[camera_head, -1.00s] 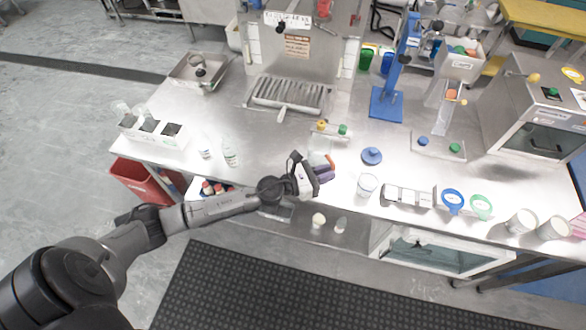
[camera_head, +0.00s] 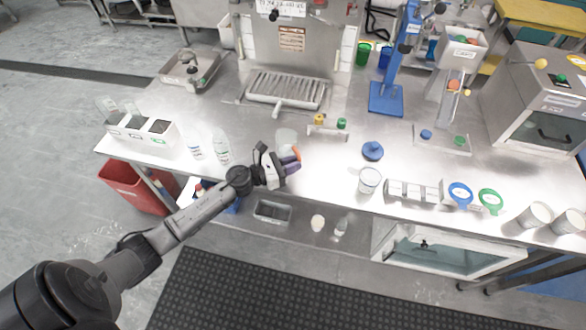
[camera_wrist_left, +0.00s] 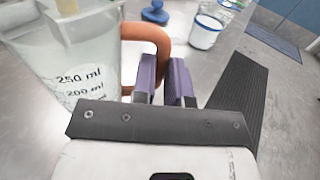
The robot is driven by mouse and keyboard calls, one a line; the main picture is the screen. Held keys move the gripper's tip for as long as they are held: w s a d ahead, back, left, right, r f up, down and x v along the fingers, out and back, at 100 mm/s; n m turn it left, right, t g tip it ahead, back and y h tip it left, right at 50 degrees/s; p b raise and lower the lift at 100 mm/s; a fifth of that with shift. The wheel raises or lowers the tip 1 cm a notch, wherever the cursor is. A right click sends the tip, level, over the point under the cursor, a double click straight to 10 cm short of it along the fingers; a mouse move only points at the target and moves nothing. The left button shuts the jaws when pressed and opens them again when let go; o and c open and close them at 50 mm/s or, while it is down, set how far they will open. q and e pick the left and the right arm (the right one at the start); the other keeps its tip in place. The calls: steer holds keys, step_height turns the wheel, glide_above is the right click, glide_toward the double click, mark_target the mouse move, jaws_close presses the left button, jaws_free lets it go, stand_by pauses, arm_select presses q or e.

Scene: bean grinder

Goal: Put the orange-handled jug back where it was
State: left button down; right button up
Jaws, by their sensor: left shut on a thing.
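The orange-handled jug is clear, with 250 ml and 200 ml marks. It fills the left of the left wrist view (camera_wrist_left: 62,72), and in the head view its clear body (camera_head: 286,137) is just beyond my gripper. My left gripper (camera_head: 291,160) is shut on the orange handle (camera_wrist_left: 150,32); its purple fingers (camera_wrist_left: 165,78) show at the handle in the wrist view. I cannot tell whether the jug's base touches the counter. Blue-handled (camera_head: 460,193) and green-handled (camera_head: 490,200) jugs stand to the right, beside a metal holder (camera_head: 414,190). My right gripper is not in view.
A white-filled cup (camera_head: 369,180) and a blue knobbed object (camera_head: 372,150) stand right of the gripper. Bottles (camera_head: 221,147) and a white box (camera_head: 143,130) are to the left. A button panel (camera_head: 329,130) lies behind. Bare counter separates these.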

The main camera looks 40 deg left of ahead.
arm_select(q)
steer(key=shift+f, duration=0.9)
steer(key=shift+f, duration=0.1)
steer(key=shift+f+b, duration=0.15)
steer(key=shift+b, duration=0.25)
steer(key=c, duration=1.1)
jaws_free()
steer(key=shift+c, duration=0.2)
